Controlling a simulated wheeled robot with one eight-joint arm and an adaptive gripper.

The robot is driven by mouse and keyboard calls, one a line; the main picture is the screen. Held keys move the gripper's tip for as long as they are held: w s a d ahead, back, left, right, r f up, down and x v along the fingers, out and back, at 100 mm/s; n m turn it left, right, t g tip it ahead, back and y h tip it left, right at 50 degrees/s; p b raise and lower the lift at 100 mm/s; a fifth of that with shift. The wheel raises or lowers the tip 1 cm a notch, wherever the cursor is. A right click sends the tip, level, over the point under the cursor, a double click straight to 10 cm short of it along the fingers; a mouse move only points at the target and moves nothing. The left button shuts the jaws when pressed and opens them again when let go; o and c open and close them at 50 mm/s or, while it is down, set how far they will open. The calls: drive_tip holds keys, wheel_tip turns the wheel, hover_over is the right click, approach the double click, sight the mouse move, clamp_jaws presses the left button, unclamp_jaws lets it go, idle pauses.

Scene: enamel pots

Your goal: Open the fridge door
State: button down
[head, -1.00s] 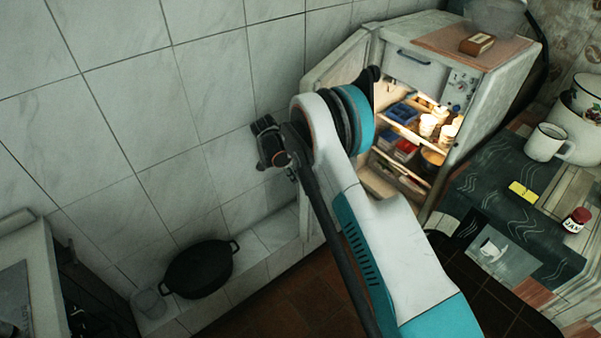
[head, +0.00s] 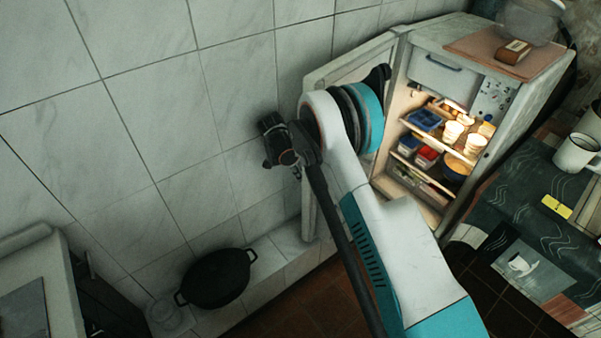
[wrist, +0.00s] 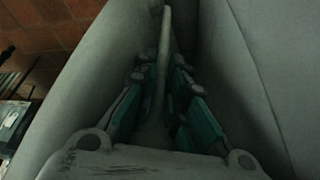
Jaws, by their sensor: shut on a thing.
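The fridge (head: 512,122) stands at the upper right in the head view, with its lit shelves showing. Its door (head: 340,70) stands wide open to the left, near the tiled wall; my arm covers much of it. In the wrist view, my gripper (wrist: 165,85) has its two fingers on either side of a thin, pale upright part of the door (wrist: 166,40) and is shut on it. Whether this part is a handle or the door's edge, I cannot tell. In the head view the fingers are hidden behind my arm.
A black pot (head: 217,278) sits on the low tiled ledge along the wall. At right, a table (head: 490,215) holds a white mug (head: 577,153) and a yellow item (head: 556,206). Brown floor shows at the bottom.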

drive_tip(key=shift+w+d+r, duration=0.15)
drive_tip(key=shift+w+d, duration=0.1)
drive_tip(key=shift+d, duration=0.35)
drive_tip(key=c, duration=1.6)
unclamp_jaws()
drive_tip(key=shift+d, duration=0.1)
drive_tip(key=shift+c, duration=0.2)
drive_tip(key=shift+d, duration=0.1)
drive_tip(key=v, duration=0.7)
drive_tip(key=shift+a+r, duration=0.15)
drive_tip(key=shift+a, duration=0.2)
drive_tip(key=shift+s+r, duration=0.1)
